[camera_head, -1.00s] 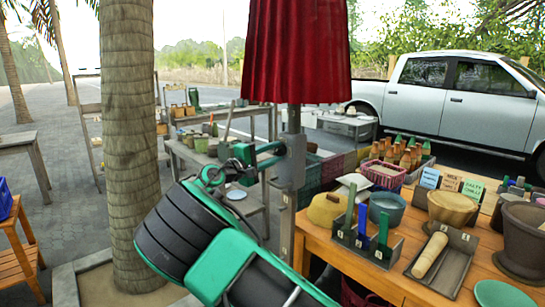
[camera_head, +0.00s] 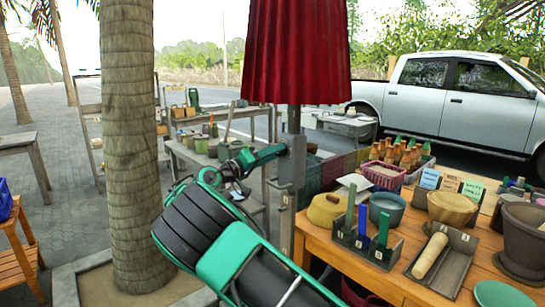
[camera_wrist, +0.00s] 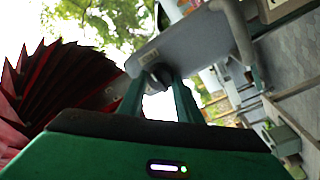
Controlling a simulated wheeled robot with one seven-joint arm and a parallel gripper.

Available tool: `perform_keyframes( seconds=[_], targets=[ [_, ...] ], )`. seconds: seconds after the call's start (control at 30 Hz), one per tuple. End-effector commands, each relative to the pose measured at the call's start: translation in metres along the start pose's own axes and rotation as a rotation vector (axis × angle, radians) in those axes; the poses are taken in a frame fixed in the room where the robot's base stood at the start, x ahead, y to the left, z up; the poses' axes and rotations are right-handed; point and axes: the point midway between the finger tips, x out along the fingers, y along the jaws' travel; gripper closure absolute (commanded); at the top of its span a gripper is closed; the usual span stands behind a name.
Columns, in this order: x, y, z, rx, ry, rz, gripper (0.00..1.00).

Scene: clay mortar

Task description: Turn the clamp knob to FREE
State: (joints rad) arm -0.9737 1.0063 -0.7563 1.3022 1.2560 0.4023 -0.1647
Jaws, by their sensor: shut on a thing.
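The clamp is a grey metal bracket (camera_head: 296,160) on the pole under the closed red umbrella (camera_head: 297,50). In the wrist view its grey plate (camera_wrist: 200,45) fills the upper middle. The dark clamp knob (camera_wrist: 157,74) sits at the plate's lower left edge, between my two green fingers. My gripper (camera_wrist: 159,88) is shut on the knob. In the head view my gripper (camera_head: 281,150) reaches the bracket from the left, and its fingers hide the knob there. No FREE mark can be read in either view.
A wooden table (camera_head: 330,250) at right holds a tool rack (camera_head: 365,240), a tray with a roller (camera_head: 440,255), bowls and pots. A palm trunk (camera_head: 131,140) stands left of my arm. The red canopy hangs just above the clamp. A pickup (camera_head: 450,95) is parked behind.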

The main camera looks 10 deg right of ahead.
Motion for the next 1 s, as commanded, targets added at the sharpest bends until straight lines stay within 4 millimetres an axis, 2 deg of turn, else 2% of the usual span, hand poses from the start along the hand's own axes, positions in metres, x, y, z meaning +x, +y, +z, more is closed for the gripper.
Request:
perform_keyframes(
  seconds=[0.03, 0.67, 0.7, 0.77, 1.0],
  targets=[
    [-0.0004, -0.0048, 0.0043, 0.007, -0.009, -0.005, 0.91],
    [-0.0001, -0.0051, 0.0041, 0.053, -0.012, -0.002, 0.91],
    [0.0000, -0.0052, 0.0041, 0.053, -0.012, -0.002, 0.64],
    [0.0000, -0.0049, 0.0038, 0.054, -0.012, -0.002, 0.50],
    [0.0000, -0.0024, 0.0017, 0.057, -0.008, 0.001, 0.50]
  ],
)
